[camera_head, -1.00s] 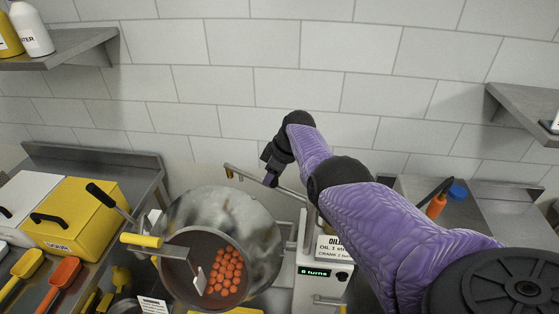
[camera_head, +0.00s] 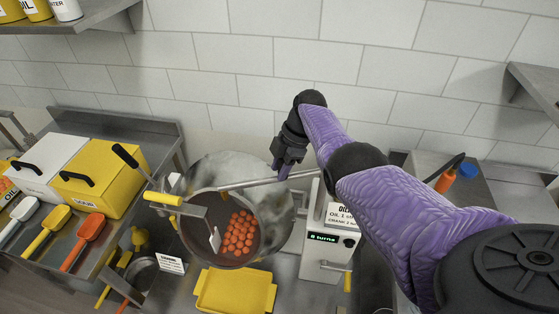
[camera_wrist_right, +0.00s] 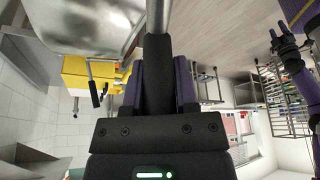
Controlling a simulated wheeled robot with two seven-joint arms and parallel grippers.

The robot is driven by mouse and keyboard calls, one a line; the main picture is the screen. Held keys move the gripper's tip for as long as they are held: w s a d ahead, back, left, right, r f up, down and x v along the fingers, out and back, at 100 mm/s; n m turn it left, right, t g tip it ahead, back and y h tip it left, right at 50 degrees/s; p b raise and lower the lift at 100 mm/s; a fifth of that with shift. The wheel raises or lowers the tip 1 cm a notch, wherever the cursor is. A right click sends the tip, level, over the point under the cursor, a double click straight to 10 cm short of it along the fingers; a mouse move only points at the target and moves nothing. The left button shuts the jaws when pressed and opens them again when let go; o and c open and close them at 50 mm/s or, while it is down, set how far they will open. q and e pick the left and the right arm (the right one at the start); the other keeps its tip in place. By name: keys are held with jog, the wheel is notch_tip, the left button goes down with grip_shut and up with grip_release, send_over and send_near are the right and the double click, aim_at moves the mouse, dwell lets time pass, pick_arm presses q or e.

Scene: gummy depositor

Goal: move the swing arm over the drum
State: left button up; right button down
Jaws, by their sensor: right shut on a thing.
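The swing arm (camera_head: 247,183) is a thin metal rod reaching left from the white oil unit (camera_head: 326,255). It crosses over the upper part of the drum (camera_head: 225,167), a tilted metal bowl with orange gummies (camera_head: 240,232) inside. Its far end is hard to tell apart from the scraper there. My right gripper (camera_head: 283,172) is shut on the rod, between the drum and the oil unit. In the right wrist view the rod (camera_wrist_right: 158,15) runs up from between the fingers. My left gripper (camera_wrist_right: 277,40) shows small at the right of that view, its opening unclear.
A yellow-handled scraper (camera_head: 213,237) reaches into the drum. A yellow tray (camera_head: 235,290) is in front. White (camera_head: 45,165) and yellow (camera_head: 100,180) bins and several scoops stand left. An orange-handled tool (camera_head: 445,181) and blue cap (camera_head: 467,170) are right.

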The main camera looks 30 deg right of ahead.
jog(key=shift+s+a+n+p, duration=0.1)
jog(key=shift+s+n+p, duration=0.2)
jog(key=shift+s+n, duration=0.15)
jog(key=shift+c, duration=2)
grip_release()
jog(key=v, duration=0.9)
jog(key=shift+w+r, duration=0.15)
jog(key=shift+r, duration=0.25)
